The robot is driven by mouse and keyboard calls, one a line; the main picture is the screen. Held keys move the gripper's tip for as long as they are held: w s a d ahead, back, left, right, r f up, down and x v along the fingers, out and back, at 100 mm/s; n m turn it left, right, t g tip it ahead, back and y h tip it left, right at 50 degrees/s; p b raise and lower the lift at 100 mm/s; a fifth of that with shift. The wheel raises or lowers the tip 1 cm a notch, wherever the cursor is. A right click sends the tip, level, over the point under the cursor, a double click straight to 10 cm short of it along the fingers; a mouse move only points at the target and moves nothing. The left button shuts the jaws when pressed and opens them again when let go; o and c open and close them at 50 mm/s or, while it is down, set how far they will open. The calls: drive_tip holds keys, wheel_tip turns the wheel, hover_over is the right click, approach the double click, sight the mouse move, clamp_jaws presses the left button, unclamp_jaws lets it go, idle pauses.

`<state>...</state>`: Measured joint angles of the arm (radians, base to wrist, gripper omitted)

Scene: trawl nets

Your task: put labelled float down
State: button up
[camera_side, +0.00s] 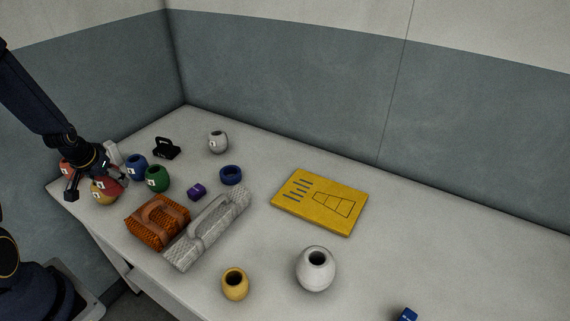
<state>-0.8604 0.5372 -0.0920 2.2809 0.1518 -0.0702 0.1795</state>
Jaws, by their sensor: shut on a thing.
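My gripper (95,182) is at the left end of the table, shut on a red float (109,187) that it partly hides. A yellow float (102,198) with a white label shows just below the red one. I cannot tell whether the red float touches it or is above it. Another reddish float (66,169) is partly hidden behind my gripper. A blue float (137,168) and a green float (157,179), both with white labels, stand just right of my gripper. A white labelled float (218,143) stands farther back.
An orange net bundle (150,232) and a grey net bundle (182,252) lie in front. A black clip-like thing (166,149), purple block (196,191), blue ring (231,175), yellow board (320,203), yellow pot (235,285), white pot (315,280) and blue block (408,314) are spread rightward.

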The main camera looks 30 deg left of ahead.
drive_tip(key=w+d+r+m+h, duration=0.1)
drive_tip(key=w+d+m+h, duration=0.1)
drive_tip(key=w+d+m, duration=0.45)
drive_tip(key=w+d+r+m+h, duration=0.15)
drive_tip(key=w+d+m, duration=0.25)
drive_tip(key=w+d, duration=0.5)
drive_tip(key=d+r+m+h, duration=0.3)
drive_tip(key=d+m, duration=0.4)
drive_tip(key=d, duration=1.8)
approach(309, 205)
drive_tip(key=shift+w+d+f+g, duration=0.1)
drive_tip(key=shift+w+d+g, duration=0.1)
drive_tip(key=shift+d, duration=0.15)
drive_tip(key=shift+w+d+f+g, duration=0.1)
drive_tip(key=shift+d+g, duration=0.1)
drive_tip(key=shift+d, duration=0.15)
drive_tip(key=shift+w+d+f, duration=0.1)
drive_tip(key=shift+w+f, duration=0.45)
drive_tip(key=shift+f, duration=1.5)
